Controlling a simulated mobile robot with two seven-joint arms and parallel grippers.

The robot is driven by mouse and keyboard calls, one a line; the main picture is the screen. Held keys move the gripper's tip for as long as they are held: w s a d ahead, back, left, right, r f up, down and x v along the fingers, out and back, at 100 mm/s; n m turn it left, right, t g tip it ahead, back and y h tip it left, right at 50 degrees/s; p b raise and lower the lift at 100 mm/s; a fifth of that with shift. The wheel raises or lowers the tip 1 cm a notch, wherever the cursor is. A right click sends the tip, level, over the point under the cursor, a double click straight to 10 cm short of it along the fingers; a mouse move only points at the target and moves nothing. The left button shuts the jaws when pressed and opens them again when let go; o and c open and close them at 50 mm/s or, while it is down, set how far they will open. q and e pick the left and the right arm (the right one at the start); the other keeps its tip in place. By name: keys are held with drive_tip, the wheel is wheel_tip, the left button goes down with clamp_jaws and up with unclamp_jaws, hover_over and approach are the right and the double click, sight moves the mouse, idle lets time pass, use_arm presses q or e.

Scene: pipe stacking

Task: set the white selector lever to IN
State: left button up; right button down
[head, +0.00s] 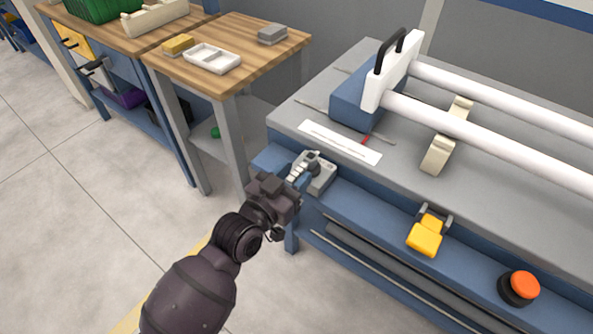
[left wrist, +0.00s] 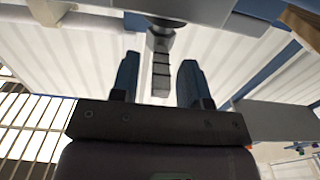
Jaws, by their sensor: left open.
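The white selector lever (head: 302,166) sits on a small grey housing (head: 320,178) at the near left corner of the blue-grey bench. My left gripper (head: 290,184) is open at the lever. In the left wrist view its two dark fingers (left wrist: 158,82) stand one on each side of the lever, with a gap visible on both sides. I cannot read an IN mark on the housing. My right gripper is in neither view.
Two white pipes (head: 480,127) cross the bench from a white end plate (head: 392,75) and pass a cream support (head: 447,138). A yellow pedal-like block (head: 426,235) and an orange button (head: 522,285) are on the front. A wooden table (head: 262,62) stands left, with floor between.

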use_arm(q)
drive_tip(key=shift+w+d, duration=0.3)
drive_tip(key=shift+w, duration=0.15)
clamp_jaws()
idle(0.4)
